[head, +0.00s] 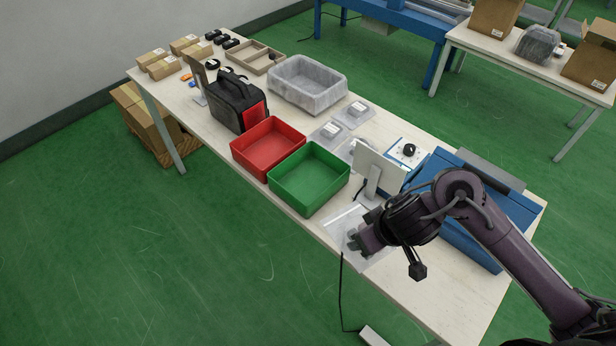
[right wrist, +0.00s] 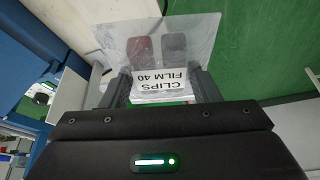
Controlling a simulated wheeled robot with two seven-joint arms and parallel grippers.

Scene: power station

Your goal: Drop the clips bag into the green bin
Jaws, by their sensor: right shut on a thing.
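The clips bag (right wrist: 158,50) is a clear bag with a label reading "CLIPS FILM 40". It fills the space between the fingers of my right gripper (right wrist: 160,90) in the right wrist view. In the head view my right gripper (head: 358,242) is shut on the bag (head: 347,222) near the table's front edge, and the arm partly hides it. The green bin (head: 309,179) stands open on the table, to the left of the gripper and a little farther back. It looks empty. My left gripper is not in view.
A red bin (head: 268,147) adjoins the green bin on its left. A tilted screen (head: 378,168) stands just right of the green bin. A blue case (head: 460,215) lies behind the arm. Other clear bags (head: 333,130) and a grey tub (head: 307,87) sit behind the bins.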

